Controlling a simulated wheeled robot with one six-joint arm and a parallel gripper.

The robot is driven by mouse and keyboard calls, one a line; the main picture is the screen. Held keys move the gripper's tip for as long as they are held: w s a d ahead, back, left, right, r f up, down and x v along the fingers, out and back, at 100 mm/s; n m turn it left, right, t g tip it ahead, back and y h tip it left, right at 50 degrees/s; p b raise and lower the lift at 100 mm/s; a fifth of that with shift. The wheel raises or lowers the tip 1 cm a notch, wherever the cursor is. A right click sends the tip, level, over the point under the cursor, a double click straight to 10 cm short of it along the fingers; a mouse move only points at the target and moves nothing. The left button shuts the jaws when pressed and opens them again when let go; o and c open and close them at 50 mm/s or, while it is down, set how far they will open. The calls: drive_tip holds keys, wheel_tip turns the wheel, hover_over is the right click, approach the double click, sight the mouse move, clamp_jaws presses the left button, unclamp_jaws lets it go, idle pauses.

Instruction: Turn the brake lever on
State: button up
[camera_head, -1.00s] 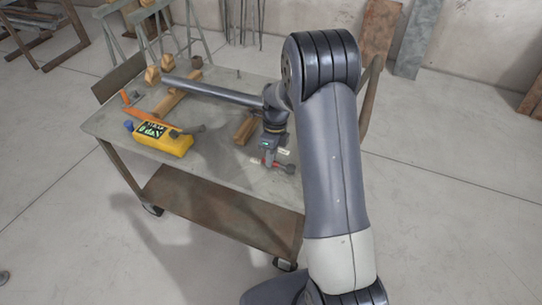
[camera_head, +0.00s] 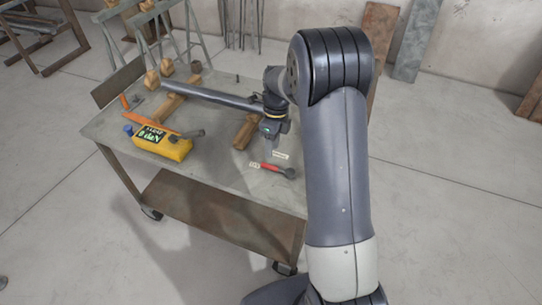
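A small red lever (camera_head: 271,167) with a dark round end lies near the right front part of the cart top. I take it to be the brake lever. Small pale labels (camera_head: 280,155) sit beside it. My gripper (camera_head: 268,142) points down just above and behind the lever, apart from it as far as I can see. Its fingers are small and dark, and I cannot tell their opening.
A yellow box with a display (camera_head: 163,142) and an orange piece (camera_head: 136,118) are at the left. The cart top's front middle is clear.

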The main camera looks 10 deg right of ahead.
sight(270, 165)
drive_tip(key=shift+w+d+r, duration=0.15)
drive_tip(key=shift+w+r, duration=0.05)
drive_tip(key=shift+r, duration=0.95)
drive_tip(key=shift+w+d+r, duration=0.15)
drive_tip(key=shift+r, duration=1)
drive_tip(key=shift+f, duration=0.1)
drive_tip(key=f, duration=0.3)
drive_tip(key=s+a+f, duration=0.1)
drive_tip(key=f, duration=0.6)
drive_tip(key=shift+s+a+f, duration=0.15)
drive_tip(key=shift+s+f, duration=0.15)
drive_tip(key=shift+s, duration=0.1)
drive_tip(key=shift+a+r, duration=0.1)
